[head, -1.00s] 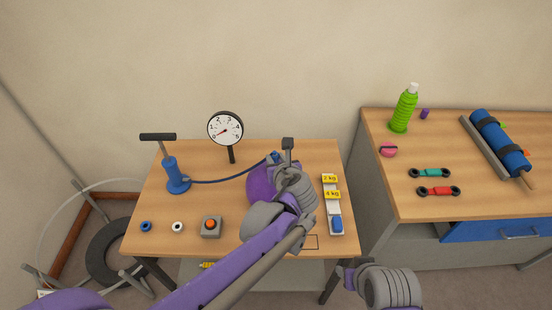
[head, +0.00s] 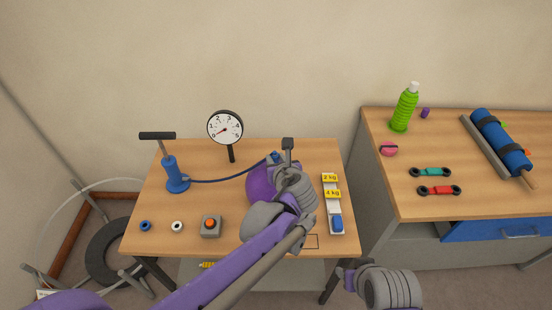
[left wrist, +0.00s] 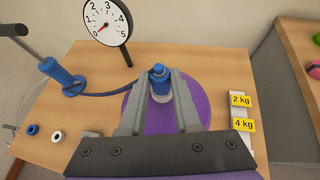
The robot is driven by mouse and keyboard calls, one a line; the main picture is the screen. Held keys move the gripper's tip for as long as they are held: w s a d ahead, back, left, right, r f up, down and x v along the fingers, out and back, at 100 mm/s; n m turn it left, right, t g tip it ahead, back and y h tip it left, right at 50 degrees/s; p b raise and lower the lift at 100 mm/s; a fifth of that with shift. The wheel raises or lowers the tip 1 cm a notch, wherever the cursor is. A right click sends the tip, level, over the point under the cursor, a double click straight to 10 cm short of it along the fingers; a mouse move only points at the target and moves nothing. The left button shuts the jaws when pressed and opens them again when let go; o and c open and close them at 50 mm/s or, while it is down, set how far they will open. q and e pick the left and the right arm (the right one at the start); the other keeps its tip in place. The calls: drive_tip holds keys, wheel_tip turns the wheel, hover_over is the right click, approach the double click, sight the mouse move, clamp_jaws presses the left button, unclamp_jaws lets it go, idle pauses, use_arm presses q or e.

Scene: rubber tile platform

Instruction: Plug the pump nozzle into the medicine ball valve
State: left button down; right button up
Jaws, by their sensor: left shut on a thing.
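The blue pump nozzle (left wrist: 159,73) is between the fingers of my left gripper (left wrist: 163,82), which is shut on it. In the head view, the nozzle (head: 275,157) shows beside the gripper's dark end. The purple medicine ball (left wrist: 190,112) lies directly below the nozzle in the left wrist view; in the head view my left arm hides much of the ball (head: 259,184). The valve is hidden, and I cannot tell whether the nozzle touches it. A blue hose runs from the nozzle to the blue hand pump (head: 172,174). My right gripper (head: 350,278) shows only partly at the bottom.
A dial gauge (head: 225,128) stands behind the ball. A scale strip with yellow 2 kg and 4 kg labels (head: 331,193) lies to the right. A red-button box (head: 211,227) and two rings sit at front left. A second bench (head: 450,209) stands right.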

use_arm(q)
drive_tip(key=shift+f, duration=0.15)
idle(0.5)
drive_tip(key=c, duration=0.5)
unclamp_jaws()
drive_tip(key=shift+c, duration=0.2)
drive_tip(key=p+v, duration=0.1)
drive_tip(key=v, duration=0.5)
idle(0.4)
drive_tip(key=s+a+f+n+g, duration=0.2)
drive_tip(key=s+a+n, duration=0.2)
drive_tip(key=a+n, duration=0.3)
drive_tip(key=s+a+f+n+g, duration=0.2)
drive_tip(key=s+a+n, duration=0.3)
drive_tip(key=a+n, duration=0.2)
drive_tip(key=s+a+f+n+g+h, duration=0.1)
drive_tip(key=s+a+f+n, duration=0.1)
drive_tip(key=s+n, duration=0.4)
drive_tip(key=s+a+f+n+g+h, duration=0.1)
drive_tip(key=s+a+f+n, duration=0.2)
drive_tip(key=s+n, duration=0.4)
drive_tip(key=n, duration=0.6)
drive_tip(key=shift+s+n+h, duration=0.2)
drive_tip(key=shift+n+h, duration=0.1)
drive_tip(key=shift+h, duration=0.1)
